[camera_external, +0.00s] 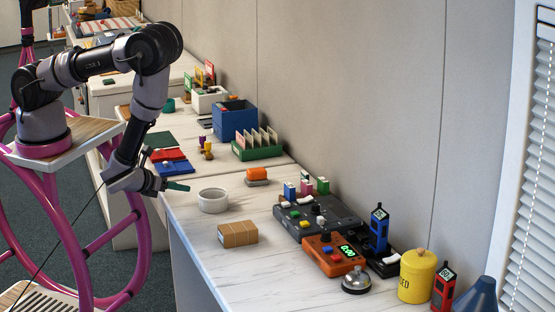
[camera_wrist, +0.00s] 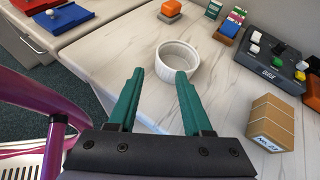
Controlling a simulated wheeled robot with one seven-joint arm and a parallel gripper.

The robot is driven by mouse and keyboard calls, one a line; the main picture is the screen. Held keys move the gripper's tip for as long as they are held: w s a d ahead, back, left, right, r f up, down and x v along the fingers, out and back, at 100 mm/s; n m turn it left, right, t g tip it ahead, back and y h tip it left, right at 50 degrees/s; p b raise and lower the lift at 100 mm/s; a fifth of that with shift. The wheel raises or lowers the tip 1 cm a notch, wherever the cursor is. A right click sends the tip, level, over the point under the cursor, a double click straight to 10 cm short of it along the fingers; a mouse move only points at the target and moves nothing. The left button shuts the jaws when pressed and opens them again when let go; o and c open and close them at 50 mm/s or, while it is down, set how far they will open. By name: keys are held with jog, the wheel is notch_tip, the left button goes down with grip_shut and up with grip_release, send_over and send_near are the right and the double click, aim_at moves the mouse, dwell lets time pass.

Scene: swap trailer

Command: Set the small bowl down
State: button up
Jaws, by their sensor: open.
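In the wrist view the bowl (camera_wrist: 178,62) lies just beyond my fingertips and looks empty. My gripper (camera_external: 178,186) is to the left of the bowl in the external view, with a small gap between them. In the wrist view my gripper (camera_wrist: 158,74) has its two green fingers spread apart with nothing between them.
A cardboard box (camera_external: 238,233) sits in front of the bowl, and an orange block (camera_external: 257,174) on a grey base behind it. The counter around the bowl is clear.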

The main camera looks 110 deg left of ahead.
jog(key=shift+r, duration=0.1)
notch_tip(320, 180, up, 24)
jog(key=n+g, duration=0.5)
jog(key=n, duration=0.5)
jog(key=s+d+r+n+t+h, duration=0.3)
jog(key=d+r, duration=0.5)
jog(key=r, duration=0.3)
jog(key=s+d+r+n+t+h, duration=0.3)
jog(key=s+d+r+t+h, duration=0.1)
jog(key=d+r+h, duration=0.3)
notch_tip(320, 180, up, 5)
jog(key=shift+s+d+f+t, duration=0.1)
jog(key=shift+s+d+t, duration=0.05)
jog(key=shift+d+t, duration=0.8)
